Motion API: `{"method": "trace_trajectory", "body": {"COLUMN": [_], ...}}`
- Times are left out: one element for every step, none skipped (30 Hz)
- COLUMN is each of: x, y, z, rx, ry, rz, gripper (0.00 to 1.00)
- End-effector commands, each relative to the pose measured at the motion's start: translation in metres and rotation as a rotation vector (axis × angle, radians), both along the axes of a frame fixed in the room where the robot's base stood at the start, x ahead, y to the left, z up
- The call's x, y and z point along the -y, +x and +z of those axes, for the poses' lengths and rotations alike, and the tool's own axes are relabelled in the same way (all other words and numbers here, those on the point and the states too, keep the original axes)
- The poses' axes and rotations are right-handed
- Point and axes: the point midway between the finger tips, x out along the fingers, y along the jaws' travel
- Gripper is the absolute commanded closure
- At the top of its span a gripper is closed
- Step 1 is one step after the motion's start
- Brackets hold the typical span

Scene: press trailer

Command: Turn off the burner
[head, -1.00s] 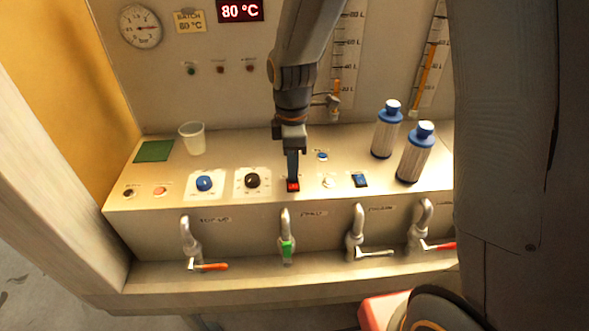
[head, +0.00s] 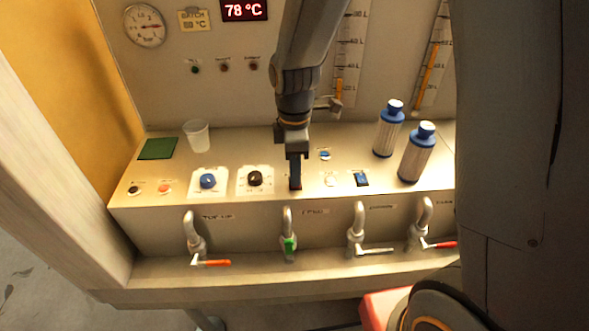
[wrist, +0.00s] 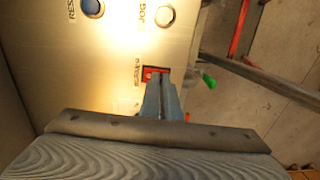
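A red rocker switch (wrist: 152,73) is set in the sloping metal panel, with a small label beside it that I cannot read clearly. In the wrist view my gripper (wrist: 162,84) has its two fingers together, empty, with the tips at the switch's edge and covering part of it. In the head view my gripper (head: 295,186) points straight down at the switch's place and hides it. I cannot tell whether the tips touch or press it. The red display (head: 244,10) on the back wall reads 78 °C.
A black knob (head: 255,178) and a blue knob (head: 208,181) are left of my gripper. A plastic cup (head: 197,136) is at the back left. Several taps line the front below.

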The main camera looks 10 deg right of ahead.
Motion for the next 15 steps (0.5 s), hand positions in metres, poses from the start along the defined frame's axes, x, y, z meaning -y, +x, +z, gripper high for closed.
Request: {"method": "trace_trajectory", "body": {"x": [0.001, 0.001, 0.001, 0.001, 0.001, 0.001, 0.001, 0.001, 0.001, 0.0, 0.0, 0.0, 0.0, 0.0, 0.0], "y": [-0.003, -0.003, -0.001, 0.0, 0.0, 0.001, 0.002, 0.003, 0.003, 0.006, 0.007, 0.007, 0.007, 0.007, 0.008], "z": [0.006, 0.01, 0.015, 0.02, 0.025, 0.031, 0.035, 0.04, 0.045, 0.048, 0.052, 0.058, 0.063, 0.068, 0.076], "rx": [-0.006, -0.003, 0.0, 0.003, 0.005, 0.008, 0.01, 0.012, 0.014, 0.019, 0.021, 0.021, 0.021, 0.022, 0.022], "ry": [-0.002, -0.001, 0.0, 0.001, 0.001, 0.001, 0.002, 0.003, 0.003, 0.005, 0.004, 0.004, 0.004, 0.004, 0.005], "rz": [0.0, -0.001, -0.001, -0.001, -0.001, -0.001, 0.0, 0.0, 0.0, 0.001, 0.001, 0.001, 0.001, 0.001, 0.001], "gripper": [1.0, 1.0, 1.0, 1.0, 1.0, 1.0, 1.0, 1.0, 1.0, 1.0, 1.0, 1.0, 1.0, 1.0, 1.0]}}
